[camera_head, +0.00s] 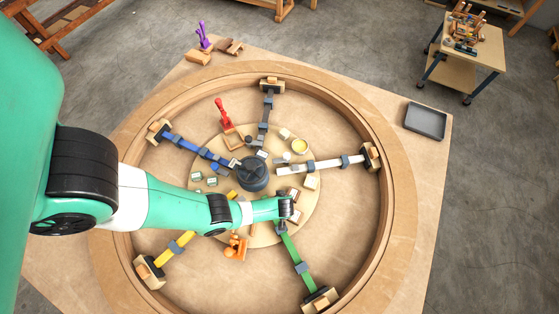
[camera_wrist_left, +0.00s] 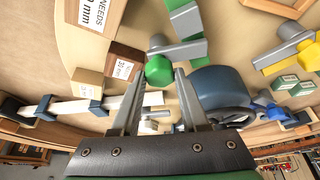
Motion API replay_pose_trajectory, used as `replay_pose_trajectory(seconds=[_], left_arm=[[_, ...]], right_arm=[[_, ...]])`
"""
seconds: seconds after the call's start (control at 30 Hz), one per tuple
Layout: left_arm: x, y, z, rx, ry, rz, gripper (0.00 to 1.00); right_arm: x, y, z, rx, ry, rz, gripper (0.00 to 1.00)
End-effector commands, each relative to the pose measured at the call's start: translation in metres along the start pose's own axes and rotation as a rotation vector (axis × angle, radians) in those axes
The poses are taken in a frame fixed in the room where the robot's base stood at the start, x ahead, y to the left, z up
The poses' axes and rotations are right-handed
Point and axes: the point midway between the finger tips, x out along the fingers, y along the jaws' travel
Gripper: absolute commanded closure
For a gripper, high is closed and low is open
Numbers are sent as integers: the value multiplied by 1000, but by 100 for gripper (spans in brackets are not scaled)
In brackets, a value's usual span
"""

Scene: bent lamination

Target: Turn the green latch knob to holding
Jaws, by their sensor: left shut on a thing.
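The green latch knob (camera_wrist_left: 158,71) is a small faceted knob between the fingertips of my left gripper (camera_wrist_left: 160,78) in the left wrist view. The gripper is shut on it. A grey bar (camera_wrist_left: 178,50) extends from the knob beside the green clamp arm (camera_wrist_left: 186,18). In the head view my left gripper (camera_head: 286,207) is over the inner end of the green arm (camera_head: 294,255), right of the dark central hub (camera_head: 252,174). My gripper hides the knob there. My right gripper is not in view.
A round wooden ring (camera_head: 403,190) surrounds several coloured clamp arms, including blue (camera_head: 193,148), white (camera_head: 322,164) and yellow (camera_head: 173,246). Wooden blocks lie close to the gripper, including a labelled one (camera_wrist_left: 95,15). A grey tray (camera_head: 426,121) sits at the table's right corner.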

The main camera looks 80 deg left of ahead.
Motion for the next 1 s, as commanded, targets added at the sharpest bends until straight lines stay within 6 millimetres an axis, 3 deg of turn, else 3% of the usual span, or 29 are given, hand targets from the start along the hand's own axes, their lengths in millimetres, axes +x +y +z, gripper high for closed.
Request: replay_pose_trajectory(seconds=[0.4,0.97,1.0], left_arm=[[1,1,1,-191,-3,-79,100],[0,1,0,-220,-3,-90,100],[0,1,0,-220,-3,-89,49]], right_arm=[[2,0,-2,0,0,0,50],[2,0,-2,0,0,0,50],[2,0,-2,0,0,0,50]])
